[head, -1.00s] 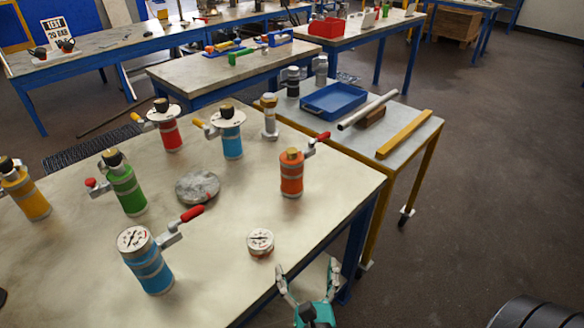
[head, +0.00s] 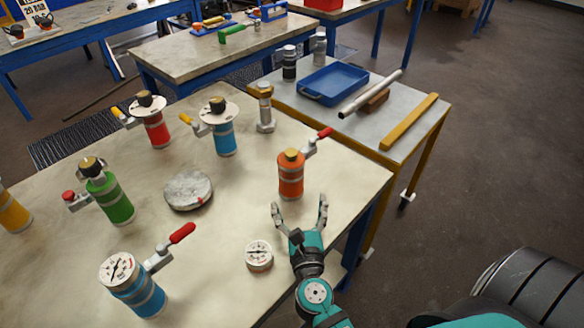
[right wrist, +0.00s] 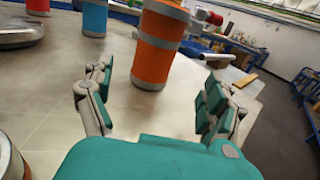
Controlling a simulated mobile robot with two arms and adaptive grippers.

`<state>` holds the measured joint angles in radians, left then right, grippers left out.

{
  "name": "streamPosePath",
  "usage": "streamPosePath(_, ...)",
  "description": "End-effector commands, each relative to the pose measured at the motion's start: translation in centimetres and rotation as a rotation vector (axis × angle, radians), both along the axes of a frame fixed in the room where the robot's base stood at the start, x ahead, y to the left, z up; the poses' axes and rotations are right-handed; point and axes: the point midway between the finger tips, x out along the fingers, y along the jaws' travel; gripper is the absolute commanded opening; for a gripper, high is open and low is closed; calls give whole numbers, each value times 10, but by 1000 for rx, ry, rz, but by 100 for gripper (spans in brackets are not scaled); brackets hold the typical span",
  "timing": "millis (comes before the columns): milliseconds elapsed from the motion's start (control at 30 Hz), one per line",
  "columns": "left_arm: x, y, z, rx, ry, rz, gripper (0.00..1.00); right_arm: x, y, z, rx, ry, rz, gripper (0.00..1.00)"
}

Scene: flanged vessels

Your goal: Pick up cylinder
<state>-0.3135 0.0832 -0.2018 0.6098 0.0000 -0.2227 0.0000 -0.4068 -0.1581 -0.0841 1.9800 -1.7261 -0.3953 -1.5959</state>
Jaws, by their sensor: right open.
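An orange cylinder (head: 291,175) with grey bands, a brass top and a red-handled valve stands upright near the table's right edge. My right gripper (head: 299,212) is open and empty, just in front of it on the near side. In the right wrist view the orange cylinder (right wrist: 160,50) stands beyond and between the open fingers (right wrist: 152,100), apart from them; its top is cut off. Other upright cylinders are red (head: 156,128), light blue (head: 226,138), green (head: 113,200), yellow (head: 14,210) and a blue one with a gauge (head: 140,292). My left gripper is not in view.
A loose gauge (head: 259,255) lies left of my right gripper. A round grey disc (head: 188,190) and a metal fitting (head: 265,108) are on the table. A side cart holds a blue tray (head: 333,84), a pipe (head: 370,94) and a yellow bar (head: 409,121).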

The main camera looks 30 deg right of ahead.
Motion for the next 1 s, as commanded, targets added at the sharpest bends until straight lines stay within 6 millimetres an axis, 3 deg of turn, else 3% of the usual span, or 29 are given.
streamPosePath(133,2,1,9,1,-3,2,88,26,-10,2,-1,-1,0,89)
streamPosePath(433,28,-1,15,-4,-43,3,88,49,-17,2,1,0,-1,89)
streamPosePath(700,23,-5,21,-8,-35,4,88,86,-25,3,0,0,0,89)
streamPosePath(1000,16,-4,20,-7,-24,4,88,91,-28,2,0,1,0,89)
